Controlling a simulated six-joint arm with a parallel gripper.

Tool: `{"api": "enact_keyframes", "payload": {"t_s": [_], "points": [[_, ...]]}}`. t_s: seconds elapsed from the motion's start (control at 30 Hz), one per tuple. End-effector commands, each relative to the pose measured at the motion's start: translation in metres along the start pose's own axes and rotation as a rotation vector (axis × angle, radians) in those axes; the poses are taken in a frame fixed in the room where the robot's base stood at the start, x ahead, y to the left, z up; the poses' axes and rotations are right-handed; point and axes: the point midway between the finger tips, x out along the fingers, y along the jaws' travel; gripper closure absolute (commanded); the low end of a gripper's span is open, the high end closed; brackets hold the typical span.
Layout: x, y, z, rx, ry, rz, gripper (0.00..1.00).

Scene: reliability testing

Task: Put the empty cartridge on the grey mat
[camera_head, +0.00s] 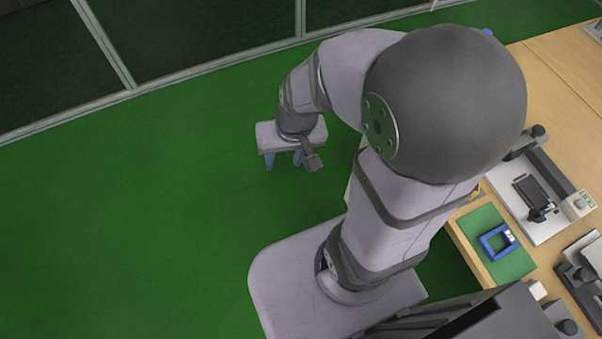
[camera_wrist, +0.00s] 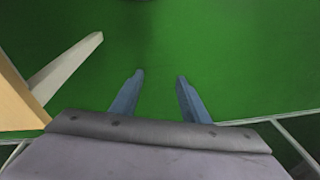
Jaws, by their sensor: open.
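My gripper (camera_head: 284,160) hangs over the green floor, left of the bench, in the head view. Its two blue-grey fingers stand apart with nothing between them. In the wrist view my gripper (camera_wrist: 160,76) is also open and empty, with only green floor beyond the tips. A blue, square, open-centred frame (camera_head: 486,246) lies on a green mat (camera_head: 517,267) on the bench; I cannot tell whether it is the empty cartridge. I cannot make out a grey mat in either view. My arm hides part of the bench.
A wooden bench (camera_head: 560,75) runs along the right. On it a dark device (camera_head: 536,189) stands on a pale plate, with more equipment (camera_head: 578,278) at the lower right. A pale bench leg (camera_wrist: 65,68) shows in the wrist view. The floor at left is clear.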

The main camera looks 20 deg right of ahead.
Motion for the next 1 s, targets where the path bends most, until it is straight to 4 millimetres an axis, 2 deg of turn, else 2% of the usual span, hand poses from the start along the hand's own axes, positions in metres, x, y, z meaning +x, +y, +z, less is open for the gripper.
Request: {"api": "enact_keyframes", "payload": {"t_s": [0.03, 0.1, 0.27, 0.67, 0.87, 1.0], "points": [[-0.004, 0.004, 0.015, -0.053, -0.045, 0.024, 0.58], [-0.008, 0.011, 0.032, -0.112, -0.100, 0.060, 0.58], [-0.015, 0.024, 0.051, -0.174, -0.165, 0.108, 0.58], [-0.018, 0.025, 0.052, -0.182, -0.173, 0.114, 0.58], [-0.043, 0.021, 0.048, -0.182, -0.172, 0.113, 0.58], [-0.073, 0.018, 0.043, -0.182, -0.172, 0.113, 0.58]]}}
